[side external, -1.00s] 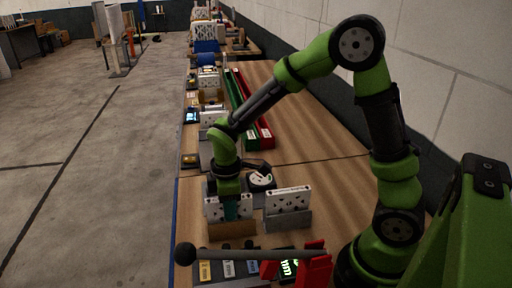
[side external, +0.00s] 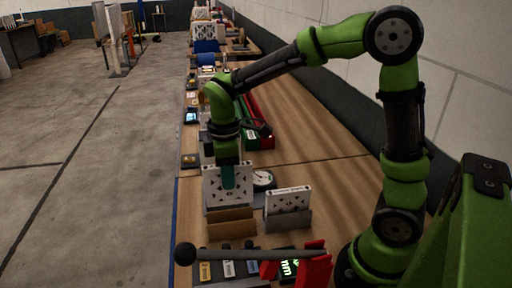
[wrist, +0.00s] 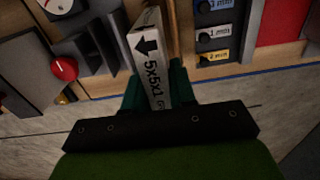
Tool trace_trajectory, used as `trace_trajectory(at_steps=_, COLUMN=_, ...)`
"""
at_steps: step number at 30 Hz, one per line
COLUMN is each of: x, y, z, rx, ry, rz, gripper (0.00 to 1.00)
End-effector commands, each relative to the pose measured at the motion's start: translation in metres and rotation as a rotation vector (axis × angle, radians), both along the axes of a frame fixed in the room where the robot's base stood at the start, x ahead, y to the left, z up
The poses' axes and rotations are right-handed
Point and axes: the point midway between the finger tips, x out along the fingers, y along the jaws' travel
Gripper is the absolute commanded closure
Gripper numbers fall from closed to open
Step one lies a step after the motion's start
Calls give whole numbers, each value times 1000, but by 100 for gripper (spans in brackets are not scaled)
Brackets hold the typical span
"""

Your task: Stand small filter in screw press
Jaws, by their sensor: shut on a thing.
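My gripper (side external: 228,177) is shut on a white filter (side external: 212,188) with dark cut-outs on its face. The filter is upright, just above or behind a brown holder (side external: 230,222); I cannot tell whether its lower edge is clear of it. In the wrist view, the filter's edge (wrist: 153,60) carries a black arrow and "5x5x1", between my green fingers (wrist: 158,92). A grey fixture with upright plates (wrist: 92,48) and a red knob (wrist: 65,68) stands left of the filter there. It may be the screw press; the filter and arm mostly hide it in the side view.
Another white filter (side external: 288,200) stands in a grey holder (side external: 288,220) to the right. A round dial gauge (side external: 262,180) is behind it. Thickness blocks (side external: 228,268) and a red clamp with a ball-ended bar (side external: 250,254) are in front. Bare table lies to the right.

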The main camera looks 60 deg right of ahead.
Motion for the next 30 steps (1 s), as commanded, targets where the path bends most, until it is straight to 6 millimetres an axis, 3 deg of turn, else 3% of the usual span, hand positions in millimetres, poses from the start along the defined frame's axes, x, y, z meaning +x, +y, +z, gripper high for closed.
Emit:
trace_trajectory(at_steps=6, x=46, y=-47, z=12, rx=0, ry=-1, rz=-50, gripper=100)
trace_trajectory(at_steps=10, x=65, y=-64, z=22, rx=-1, ry=-9, rz=-24, gripper=100)
trace_trajectory(at_steps=23, x=67, y=-65, z=28, rx=0, ry=-7, rz=24, gripper=100)
trace_trajectory(at_steps=30, x=67, y=-65, z=15, rx=1, ry=-5, rz=25, gripper=100)
